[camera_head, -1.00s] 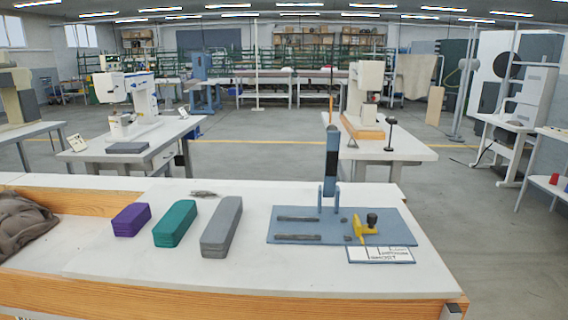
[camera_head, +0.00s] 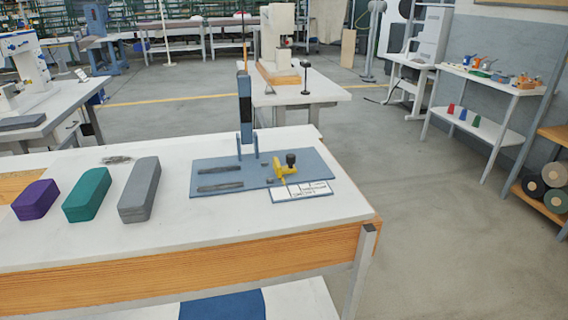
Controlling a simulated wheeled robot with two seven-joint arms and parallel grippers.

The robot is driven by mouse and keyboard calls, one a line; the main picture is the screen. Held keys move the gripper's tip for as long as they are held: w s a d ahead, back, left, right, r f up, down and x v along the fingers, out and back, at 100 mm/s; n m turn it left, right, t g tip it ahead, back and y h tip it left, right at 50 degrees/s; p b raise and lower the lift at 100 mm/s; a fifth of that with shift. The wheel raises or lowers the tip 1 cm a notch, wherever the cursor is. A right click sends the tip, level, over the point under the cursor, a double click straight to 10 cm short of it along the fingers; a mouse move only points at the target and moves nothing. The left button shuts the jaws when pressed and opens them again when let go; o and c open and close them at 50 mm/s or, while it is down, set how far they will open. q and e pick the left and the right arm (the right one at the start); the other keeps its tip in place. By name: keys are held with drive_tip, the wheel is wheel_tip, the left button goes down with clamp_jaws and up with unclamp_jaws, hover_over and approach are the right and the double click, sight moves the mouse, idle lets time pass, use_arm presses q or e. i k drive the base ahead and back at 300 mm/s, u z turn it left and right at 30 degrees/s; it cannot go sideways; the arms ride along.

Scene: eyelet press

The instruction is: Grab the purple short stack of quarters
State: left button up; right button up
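The purple short stack (camera_head: 36,199) lies on the white table top at the left of the head view. It is a low block with rounded ends, the shortest of three stacks in a row. A teal stack (camera_head: 87,195) stands to its right, and a longer grey stack (camera_head: 140,189) is right of that. The stacks stand apart from each other. Neither of my grippers shows in the head view.
A blue-grey base plate (camera_head: 215,177) with an upright post (camera_head: 245,105), a yellow part (camera_head: 284,171) and a white label card (camera_head: 304,193) sits right of the stacks. The white table (camera_head: 230,224) has a wooden front edge. Open floor (camera_head: 440,220) lies to the right.

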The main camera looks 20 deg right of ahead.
sight(34, 202)
drive_tip(key=u, duration=0.25)
drive_tip(key=k, duration=0.3)
drive_tip(key=u, duration=3.4)
drive_tip(key=i, duration=0.15)
drive_tip(key=z, duration=1.25)
drive_tip(key=i, duration=0.9)
drive_tip(key=z, duration=0.6)
drive_tip(key=i, duration=0.9)
drive_tip(key=z, duration=0.95)
